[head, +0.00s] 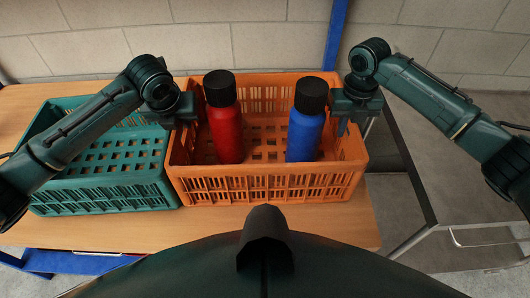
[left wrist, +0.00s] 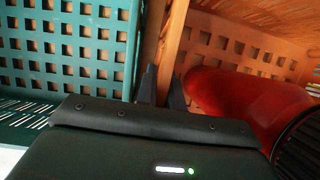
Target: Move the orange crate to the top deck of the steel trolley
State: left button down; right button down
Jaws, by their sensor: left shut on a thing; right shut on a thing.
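The orange crate (head: 270,190) stands on a wooden table, with a red bottle (head: 225,130) and a blue bottle (head: 304,133) upright inside, both black-capped. My left gripper (head: 188,108) is shut on the crate's left wall. The left wrist view shows its fingers (left wrist: 163,85) on either side of the orange rim (left wrist: 172,38), with the red bottle (left wrist: 245,98) close by. My right gripper (head: 347,125) is shut on the crate's right wall; its fingertips are partly hidden. The steel trolley (head: 455,240) stands at the right, its grey top deck partly visible beside the table.
A teal crate (head: 105,195) stands on the table (head: 340,222) close against the orange crate's left side; it looks empty and also shows in the left wrist view (left wrist: 66,50). A block wall (head: 270,42) with a blue post (head: 336,35) is behind. The visible trolley deck is bare.

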aim_at(172, 136)
pick_arm(q)
jog(key=shift+r, duration=0.3)
pick_arm(e)
jog(key=shift+r, duration=0.15)
